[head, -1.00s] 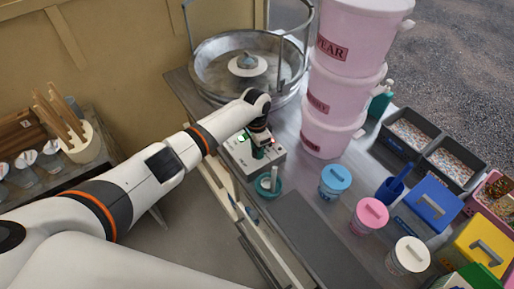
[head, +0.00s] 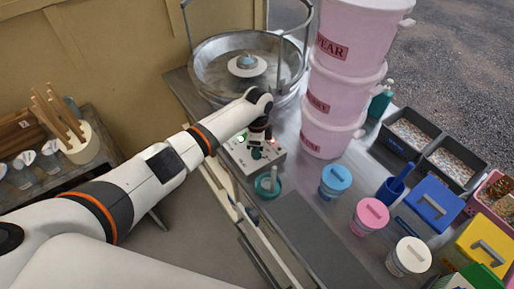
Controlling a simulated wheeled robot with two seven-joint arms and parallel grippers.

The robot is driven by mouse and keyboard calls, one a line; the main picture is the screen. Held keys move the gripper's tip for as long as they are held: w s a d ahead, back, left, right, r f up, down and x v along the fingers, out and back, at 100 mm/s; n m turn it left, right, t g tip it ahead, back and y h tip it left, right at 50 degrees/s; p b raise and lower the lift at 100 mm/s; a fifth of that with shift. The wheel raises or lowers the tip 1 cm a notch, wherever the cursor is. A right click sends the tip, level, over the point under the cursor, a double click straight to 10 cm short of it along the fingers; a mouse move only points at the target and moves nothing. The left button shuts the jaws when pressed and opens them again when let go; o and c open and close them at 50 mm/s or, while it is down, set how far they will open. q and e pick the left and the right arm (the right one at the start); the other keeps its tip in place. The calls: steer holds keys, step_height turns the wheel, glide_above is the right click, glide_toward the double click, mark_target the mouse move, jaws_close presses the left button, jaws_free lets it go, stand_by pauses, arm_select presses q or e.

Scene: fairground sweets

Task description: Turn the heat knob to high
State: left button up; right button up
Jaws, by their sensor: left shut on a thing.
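The control box (head: 246,162) is a small pale grey unit on the metal counter, with a green light on its left and a red light on its right. My left gripper (head: 257,150) points down onto the top of the box, between the two lights. It is shut on the heat knob, which is mostly hidden by the gripper, so its setting cannot be read. My right gripper is not in view.
The round metal pan (head: 212,85) stands behind the box. Stacked pink buckets (head: 330,128) rise close on the right. A teal cup (head: 268,190) stands just in front. Coloured lidded tubs (head: 336,181) stand further right.

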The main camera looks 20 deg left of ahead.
arm_select(q)
steer(key=shift+r, duration=0.1)
steer(key=o, duration=1)
steer(key=shift+c, duration=0.2)
step_height(320, 180, up, 12)
steer(key=b, duration=0.3)
steer(key=shift+w, duration=0.35)
